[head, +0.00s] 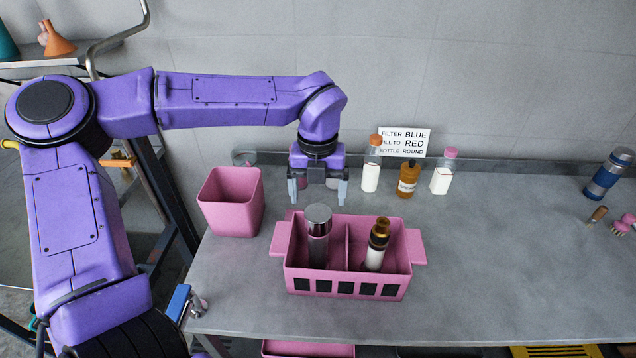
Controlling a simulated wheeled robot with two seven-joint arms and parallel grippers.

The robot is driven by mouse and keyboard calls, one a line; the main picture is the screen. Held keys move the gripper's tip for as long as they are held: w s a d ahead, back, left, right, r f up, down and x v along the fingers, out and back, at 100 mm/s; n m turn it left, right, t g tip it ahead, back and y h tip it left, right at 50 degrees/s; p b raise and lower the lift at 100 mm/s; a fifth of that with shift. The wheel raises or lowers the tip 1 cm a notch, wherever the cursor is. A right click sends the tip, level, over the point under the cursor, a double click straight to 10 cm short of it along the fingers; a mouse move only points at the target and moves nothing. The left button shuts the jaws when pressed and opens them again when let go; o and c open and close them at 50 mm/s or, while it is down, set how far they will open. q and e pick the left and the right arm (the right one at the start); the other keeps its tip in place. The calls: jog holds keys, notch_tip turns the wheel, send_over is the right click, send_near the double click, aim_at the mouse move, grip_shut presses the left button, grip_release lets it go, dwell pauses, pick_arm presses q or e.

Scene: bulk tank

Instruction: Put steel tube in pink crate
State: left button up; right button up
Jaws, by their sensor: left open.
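The pink crate (345,285) stands on the grey bench and has a divider making two compartments. A steel tube (318,222) with a shiny silver top stands upright in its left compartment; its lower part is hidden by the crate's front wall. A brown-topped bottle with a pale label (376,246) stands slightly tilted in the right compartment. My left gripper (318,198) is open, pointing down, just behind and above the steel tube, apart from it as far as I can see. Something pinkish shows between its fingers, too hidden to identify. My right gripper is not in view.
A taller pink bin (231,203) stands left of the crate. Several bottles, including an amber one (408,179), stand at the back by a sign (404,141). The bench right of the crate is clear.

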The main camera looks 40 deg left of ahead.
pick_arm(q)
notch_tip(320, 180, up, 4)
jog(key=shift+r, duration=0.1)
